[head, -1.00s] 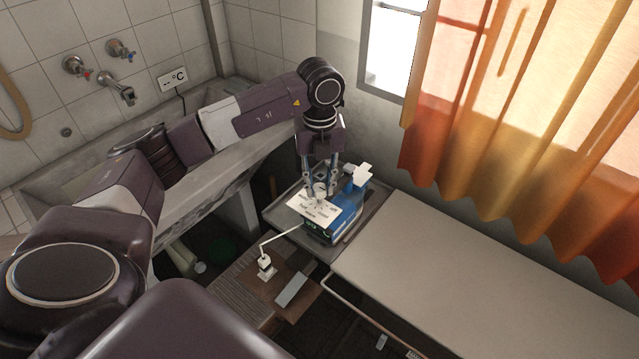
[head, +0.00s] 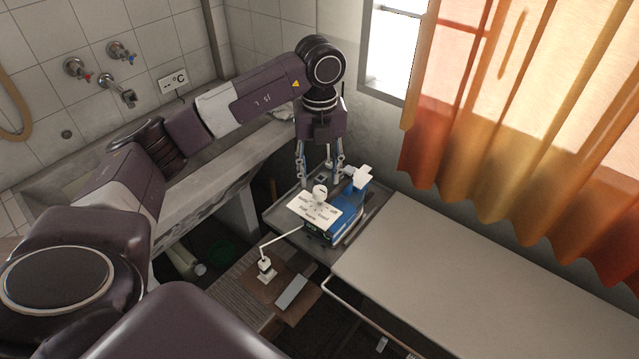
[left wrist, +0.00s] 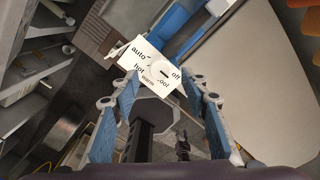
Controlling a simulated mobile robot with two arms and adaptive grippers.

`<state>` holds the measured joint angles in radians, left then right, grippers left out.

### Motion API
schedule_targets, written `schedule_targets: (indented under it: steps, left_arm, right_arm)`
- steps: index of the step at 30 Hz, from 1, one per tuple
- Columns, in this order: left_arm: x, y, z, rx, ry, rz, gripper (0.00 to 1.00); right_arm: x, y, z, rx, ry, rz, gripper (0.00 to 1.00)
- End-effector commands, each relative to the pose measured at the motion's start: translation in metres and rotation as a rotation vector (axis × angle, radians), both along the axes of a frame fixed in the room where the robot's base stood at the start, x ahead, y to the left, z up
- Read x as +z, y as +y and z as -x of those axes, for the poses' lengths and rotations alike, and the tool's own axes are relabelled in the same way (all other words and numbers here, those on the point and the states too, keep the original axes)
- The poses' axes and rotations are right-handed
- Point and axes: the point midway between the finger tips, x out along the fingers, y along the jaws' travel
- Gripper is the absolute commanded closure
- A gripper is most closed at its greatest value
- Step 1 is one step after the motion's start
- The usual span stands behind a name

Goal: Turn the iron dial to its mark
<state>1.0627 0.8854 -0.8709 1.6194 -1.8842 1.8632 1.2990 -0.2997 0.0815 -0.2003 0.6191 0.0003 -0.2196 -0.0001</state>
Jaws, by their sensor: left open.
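The iron's dial is a round white knob (head: 320,192) on a white card (head: 309,208) fixed to the blue iron (head: 349,213). In the left wrist view the knob (left wrist: 157,69) sits among the printed words auto, off, hot, warm and cool. A short dark mark shows on its side towards "off"; I cannot tell its exact setting. My left gripper (head: 320,178) points down just above and behind the knob. Its fingers are spread and empty, apart from the knob. In the left wrist view the open fingers (left wrist: 159,100) frame the space just below the dial.
The iron stands on a grey tray-like end (head: 280,214) of the ironing board (head: 470,265). A white plug (head: 265,265) and a grey slab (head: 292,290) lie on a brown surface in front. The concrete washtub (head: 200,175) is on the left, an orange curtain on the right.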

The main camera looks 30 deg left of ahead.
Motion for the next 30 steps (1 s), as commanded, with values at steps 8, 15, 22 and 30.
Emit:
schedule_targets:
  steps: [8,15,22,30]
  left_arm:
    - [0.058,0.0,-0.001,-0.001,-0.003,0.001,0.58]
    - [0.076,0.0,0.0,-0.001,0.0,0.0,0.58]
    - [0.077,0.0,0.0,-0.001,0.001,0.001,0.58]
    - [0.077,0.0,0.0,-0.001,0.0,0.0,0.58]
  right_arm:
    - [0.0,0.001,0.0,-0.001,0.0,-0.001,0.6]
    - [0.0,0.001,0.0,-0.001,0.0,-0.001,0.6]
    - [0.0,0.001,0.0,-0.001,0.0,-0.001,0.6]
    - [0.0,0.001,0.0,-0.001,0.0,-0.001,0.6]
